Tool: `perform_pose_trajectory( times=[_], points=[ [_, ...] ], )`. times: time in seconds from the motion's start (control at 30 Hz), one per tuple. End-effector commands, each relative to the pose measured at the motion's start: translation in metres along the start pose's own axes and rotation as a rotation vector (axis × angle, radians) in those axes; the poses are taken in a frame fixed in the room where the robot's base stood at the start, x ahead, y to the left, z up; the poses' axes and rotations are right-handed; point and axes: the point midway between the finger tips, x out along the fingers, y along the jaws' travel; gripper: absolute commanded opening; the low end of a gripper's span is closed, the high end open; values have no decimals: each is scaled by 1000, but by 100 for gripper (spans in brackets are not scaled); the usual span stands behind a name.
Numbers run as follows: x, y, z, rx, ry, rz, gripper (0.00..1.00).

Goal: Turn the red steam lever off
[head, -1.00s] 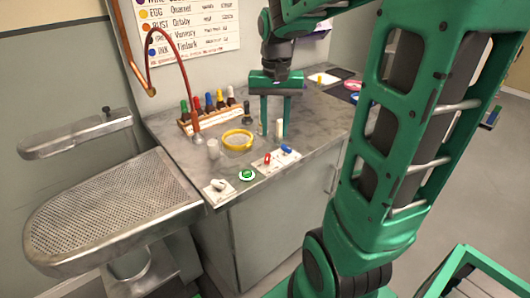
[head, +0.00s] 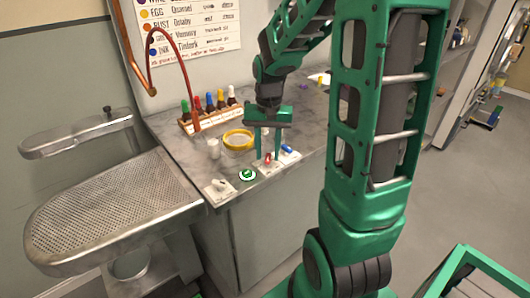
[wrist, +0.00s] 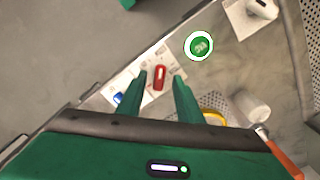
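The red steam lever (head: 268,158) is a small red lever on a pale plate at the front edge of the steel counter. It also shows in the wrist view (wrist: 159,77), standing between the two finger tips. My gripper (head: 267,156) points down over the plate with its green fingers apart, one on each side of the red lever. In the wrist view my gripper (wrist: 161,77) is open, with gaps visible between the lever and both fingers. A blue lever (head: 288,149) is on the same plate, just right of the gripper.
Left of the plate are a green round button (head: 247,174) and a white switch (head: 219,185). Behind are a yellow-rimmed dish (head: 238,139), a white cup (head: 214,149) and a rack of bottles (head: 209,120). A perforated steel board (head: 112,209) stands at left.

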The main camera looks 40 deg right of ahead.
Motion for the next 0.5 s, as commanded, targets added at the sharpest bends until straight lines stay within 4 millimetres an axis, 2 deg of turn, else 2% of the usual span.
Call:
perform_pose_trajectory(
  times=[0.3, 0.33, 0.47, 0.5],
  points=[
    [3, 0, 0, 0, 0, 0, 33],
    [3, 0, 0, 0, 0, 0, 30],
    [3, 0, 0, 0, 0, 0, 0],
    [3, 0, 0, 0, 0, 0, 0]
  ],
)
